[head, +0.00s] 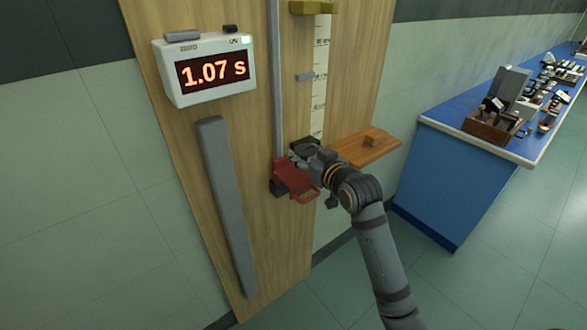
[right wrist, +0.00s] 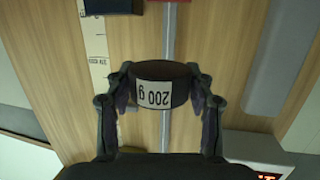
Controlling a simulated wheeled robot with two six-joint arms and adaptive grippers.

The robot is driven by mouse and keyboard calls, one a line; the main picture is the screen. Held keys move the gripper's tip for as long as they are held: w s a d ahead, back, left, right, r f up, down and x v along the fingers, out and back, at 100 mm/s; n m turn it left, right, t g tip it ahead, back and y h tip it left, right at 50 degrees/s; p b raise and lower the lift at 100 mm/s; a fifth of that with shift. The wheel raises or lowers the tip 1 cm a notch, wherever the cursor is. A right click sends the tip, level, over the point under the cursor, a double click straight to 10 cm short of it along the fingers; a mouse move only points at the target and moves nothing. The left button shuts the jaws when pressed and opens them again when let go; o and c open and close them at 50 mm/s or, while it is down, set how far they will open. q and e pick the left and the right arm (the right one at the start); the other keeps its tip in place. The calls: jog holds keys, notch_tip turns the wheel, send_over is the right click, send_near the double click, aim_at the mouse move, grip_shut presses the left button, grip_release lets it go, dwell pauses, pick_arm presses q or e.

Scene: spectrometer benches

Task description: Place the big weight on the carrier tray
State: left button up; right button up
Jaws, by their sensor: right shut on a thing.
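The big weight (right wrist: 161,86) is a dark cylinder with a white "200 g" label, upside down in the right wrist view. My right gripper (right wrist: 160,90) is shut on it, one finger at each side. In the head view my right gripper (head: 308,153) is just above the red carrier tray (head: 291,181), and the weight is mostly hidden by the hand. The tray sits on the vertical rail of the wooden board. Only a sliver of red shows at the top edge of the right wrist view. My left gripper is not in view.
A timer (head: 206,69) reading 1.07 s and a long grey bar (head: 227,205) are on the board. A wooden shelf (head: 362,149) with a small brown block (head: 373,140) is right of the tray. A blue bench (head: 455,185) with instruments stands at the right.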

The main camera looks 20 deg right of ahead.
jog(key=w+f, duration=0.4)
jog(key=w+a+f, duration=0.1)
jog(key=w+f, duration=0.1)
jog(key=shift+w, duration=0.15)
jog(key=shift+w+a+f+p, duration=0.15)
jog(key=shift+f+p, duration=0.35)
jog(key=shift+f, duration=1.4)
jog(key=shift+f, duration=0.2)
jog(key=o, duration=1.3)
jog(key=shift+r, duration=0.2)
jog(key=b+v, duration=0.1)
jog(key=v, duration=1.1)
